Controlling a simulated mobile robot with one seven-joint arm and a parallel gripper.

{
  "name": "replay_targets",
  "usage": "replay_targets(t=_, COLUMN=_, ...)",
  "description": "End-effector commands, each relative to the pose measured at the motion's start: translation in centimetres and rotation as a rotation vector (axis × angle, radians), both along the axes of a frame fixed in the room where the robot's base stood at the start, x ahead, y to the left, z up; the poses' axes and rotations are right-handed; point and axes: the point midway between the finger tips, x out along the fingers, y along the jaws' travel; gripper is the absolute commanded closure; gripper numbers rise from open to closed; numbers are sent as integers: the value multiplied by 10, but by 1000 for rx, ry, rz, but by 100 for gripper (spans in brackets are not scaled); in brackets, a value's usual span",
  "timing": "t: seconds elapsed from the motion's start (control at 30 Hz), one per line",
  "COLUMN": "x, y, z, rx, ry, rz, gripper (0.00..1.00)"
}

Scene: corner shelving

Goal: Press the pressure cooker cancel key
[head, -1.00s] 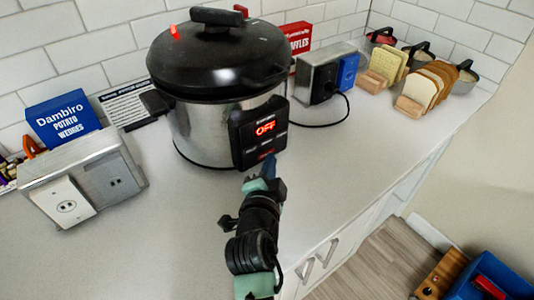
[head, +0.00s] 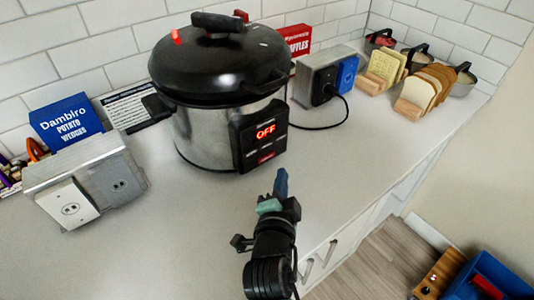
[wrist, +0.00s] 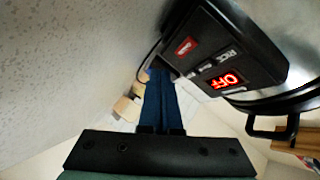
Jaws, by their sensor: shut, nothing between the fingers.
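The pressure cooker (head: 187,128) is a steel pot with a black lid, standing on the counter. Its black front panel (head: 240,146) has a display (head: 265,131) lit red with "OFF". A red key, likely the cancel key (head: 266,157), sits at the panel's bottom; it also shows in the wrist view (wrist: 186,46), where its lettering is too small to read. My gripper (head: 281,178) is shut and empty, in front of the panel and below it in the head view, apart from it. Its blue fingers (wrist: 161,75) lie together beside the panel in the wrist view.
A grey outlet box (head: 115,180) stands left, with a blue potato wedges box (head: 70,122) behind. Another outlet box (head: 315,80), bread slices (head: 418,90) and canisters stand right. The counter around my gripper is clear; its front edge is near.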

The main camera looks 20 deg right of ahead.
Motion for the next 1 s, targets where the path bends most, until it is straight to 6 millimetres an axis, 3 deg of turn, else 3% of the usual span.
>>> replay_targets(t=0.3, x=-20, y=-8, z=1, rx=-1, ry=-1, rz=-2, gripper=100)
replay_targets(t=1.0, x=-19, y=-7, z=3, rx=-8, ry=-1, rz=3, gripper=100)
